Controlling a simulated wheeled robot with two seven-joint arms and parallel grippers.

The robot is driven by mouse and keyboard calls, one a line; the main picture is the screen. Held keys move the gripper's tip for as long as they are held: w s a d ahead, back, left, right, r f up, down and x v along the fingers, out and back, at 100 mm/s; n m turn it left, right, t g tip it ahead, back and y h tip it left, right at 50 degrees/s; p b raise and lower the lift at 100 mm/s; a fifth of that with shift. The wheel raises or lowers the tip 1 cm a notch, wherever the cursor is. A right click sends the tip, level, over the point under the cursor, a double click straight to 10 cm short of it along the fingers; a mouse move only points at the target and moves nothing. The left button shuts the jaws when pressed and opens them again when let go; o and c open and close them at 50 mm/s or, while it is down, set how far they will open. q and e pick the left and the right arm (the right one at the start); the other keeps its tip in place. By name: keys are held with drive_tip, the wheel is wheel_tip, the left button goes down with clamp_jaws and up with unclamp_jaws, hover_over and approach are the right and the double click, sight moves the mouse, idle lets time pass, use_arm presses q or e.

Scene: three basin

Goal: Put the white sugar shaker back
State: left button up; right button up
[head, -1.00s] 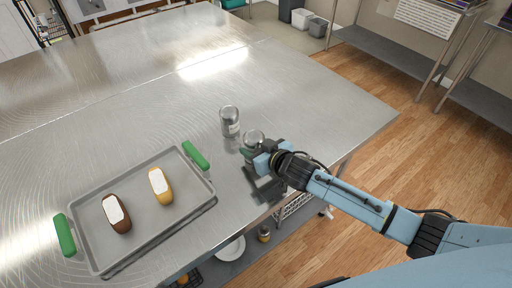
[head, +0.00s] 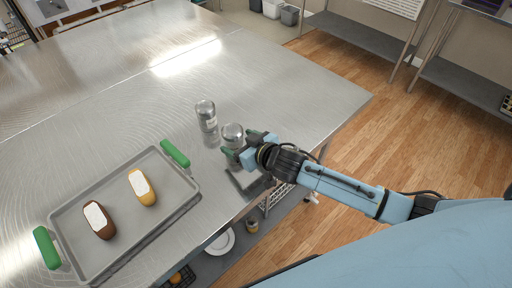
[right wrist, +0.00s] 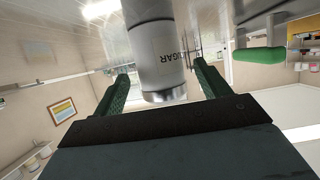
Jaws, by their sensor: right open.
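The sugar shaker (head: 233,134), a clear and pale cylinder with a metal cap, stands on the steel table near its right edge. In the right wrist view the shaker (right wrist: 158,55) shows its "SUGAR" label and lies between the two green fingers. My right gripper (head: 243,146) is open, with its fingers on either side of the shaker; I cannot tell whether they touch it. A similar second shaker (head: 206,117) stands just to the left and behind. My left gripper is not in view.
A grey baking tray (head: 75,212) with green handles holds a brown and a yellow iced pastry at the left. The steel table (head: 270,85) is clear behind the shakers. Below, a lower shelf carries a white plate (head: 221,243) and a small jar (head: 252,225).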

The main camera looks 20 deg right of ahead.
drive_tip(key=v, duration=0.9)
drive_tip(key=shift+s, duration=0.15)
drive_tip(key=shift+r, duration=0.1)
idle(1.1)
